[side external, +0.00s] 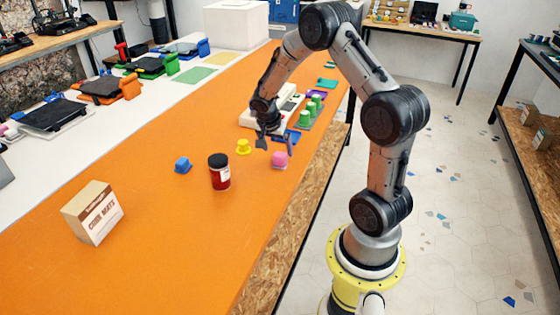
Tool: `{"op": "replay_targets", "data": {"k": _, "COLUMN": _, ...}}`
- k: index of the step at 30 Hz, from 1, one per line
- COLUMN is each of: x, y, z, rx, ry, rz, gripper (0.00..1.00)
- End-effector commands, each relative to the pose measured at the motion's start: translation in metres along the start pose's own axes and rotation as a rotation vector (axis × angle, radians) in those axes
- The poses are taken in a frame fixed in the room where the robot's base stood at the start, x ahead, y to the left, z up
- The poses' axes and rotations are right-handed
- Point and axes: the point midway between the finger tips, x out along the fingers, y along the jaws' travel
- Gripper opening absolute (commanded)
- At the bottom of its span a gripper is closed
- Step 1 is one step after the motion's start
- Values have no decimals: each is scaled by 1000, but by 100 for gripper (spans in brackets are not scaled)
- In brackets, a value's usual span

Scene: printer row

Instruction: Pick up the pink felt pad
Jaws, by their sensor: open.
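A small pink piece (280,160) sits on the orange table (150,265), near its right edge. It looks like a short block with a rounded top rather than a flat pad, and I can make out no other pink pad on this table. My gripper (275,145) is open, fingers pointing down, just behind and slightly left of the pink piece in the picture. Nothing shows between the fingers. Whether a fingertip touches the table or the pink piece, I cannot tell.
A yellow piece (243,147) stands just left of my gripper. A dark-lidded red jar (219,173), a blue piece (182,165) and a box (94,212) stand further left. The front table is clear.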

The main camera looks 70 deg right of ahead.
Motion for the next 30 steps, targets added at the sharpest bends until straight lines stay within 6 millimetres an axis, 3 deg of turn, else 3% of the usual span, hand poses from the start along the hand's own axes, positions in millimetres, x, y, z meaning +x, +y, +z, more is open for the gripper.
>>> {"op": "replay_targets", "data": {"k": 12, "x": 48, "y": 4, "z": 3, "rx": 1, "ry": 0, "rz": 1, "gripper": 92}}
{"op": "replay_targets", "data": {"k": 21, "x": 53, "y": 4, "z": 3, "rx": 0, "ry": 1, "rz": -1, "gripper": 92}}
{"op": "replay_targets", "data": {"k": 23, "x": 53, "y": 4, "z": 3, "rx": 0, "ry": 1, "rz": -1, "gripper": 85}}
{"op": "replay_targets", "data": {"k": 30, "x": 53, "y": 4, "z": 3, "rx": 0, "ry": 1, "rz": -1, "gripper": 42}}
